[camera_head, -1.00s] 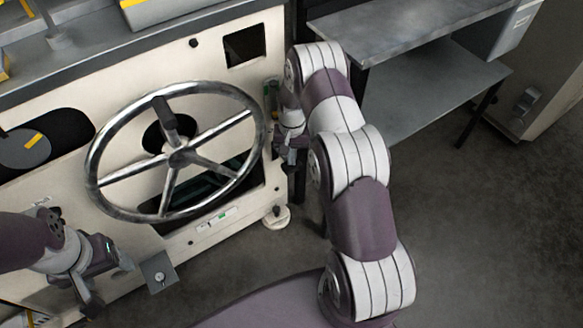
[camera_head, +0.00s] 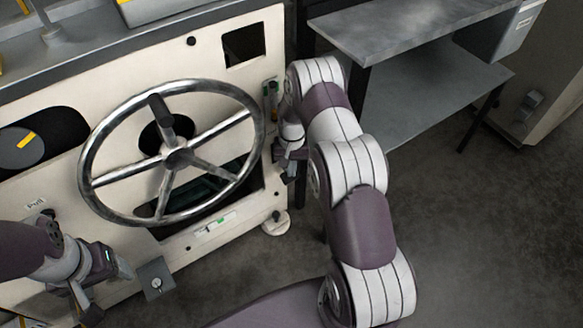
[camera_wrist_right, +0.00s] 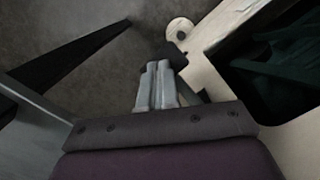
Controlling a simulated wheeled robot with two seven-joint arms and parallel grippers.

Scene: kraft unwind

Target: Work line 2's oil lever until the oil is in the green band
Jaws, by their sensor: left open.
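A narrow upright gauge (camera_head: 271,100) with a green part sits on the machine's right edge; its oil level is too small to read. My right gripper (camera_head: 283,169) is low beside that edge, below the gauge. In the right wrist view its two grey fingers (camera_wrist_right: 155,83) lie side by side, shut. A dark block (camera_wrist_right: 160,54), perhaps the oil lever's end, is at their tips; I cannot tell whether they touch it. The rest of the lever is hidden. My left gripper (camera_head: 109,287) is open and empty at the lower left, before the machine's front.
A large steel handwheel (camera_head: 177,156) stands out from the cream machine panel (camera_head: 215,75). A small grey box (camera_head: 156,279) is near the left gripper. A grey two-level table (camera_head: 420,105) stands behind my right arm. The floor at right is clear.

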